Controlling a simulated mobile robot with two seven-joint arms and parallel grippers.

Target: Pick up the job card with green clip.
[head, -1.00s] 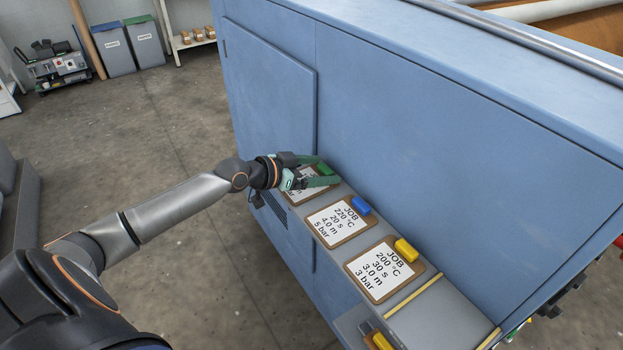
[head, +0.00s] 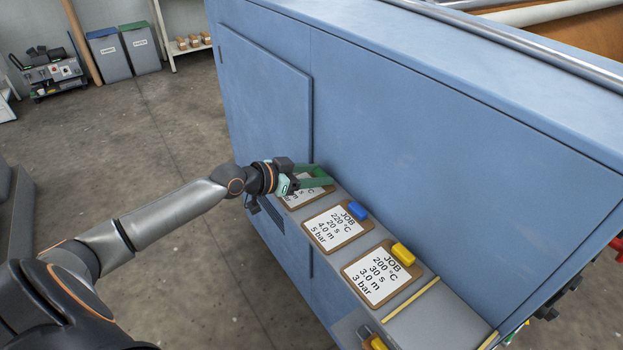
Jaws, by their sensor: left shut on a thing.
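The job card with green clip (head: 300,197) lies on the grey shelf at the far end of the row, partly hidden by my gripper. Its green clip (head: 319,173) shows between the fingers. My left gripper (head: 316,179) is at this card, with its fingers shut on the green clip. The card looks to be still at shelf level; I cannot tell whether it is clear of the surface. My right gripper is not in view.
The job card with blue clip (head: 337,227) and the job card with yellow clip (head: 381,275) lie nearer on the grey shelf (head: 440,318). The blue press housing (head: 430,140) rises right behind the shelf. Open floor (head: 130,150) lies to the left.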

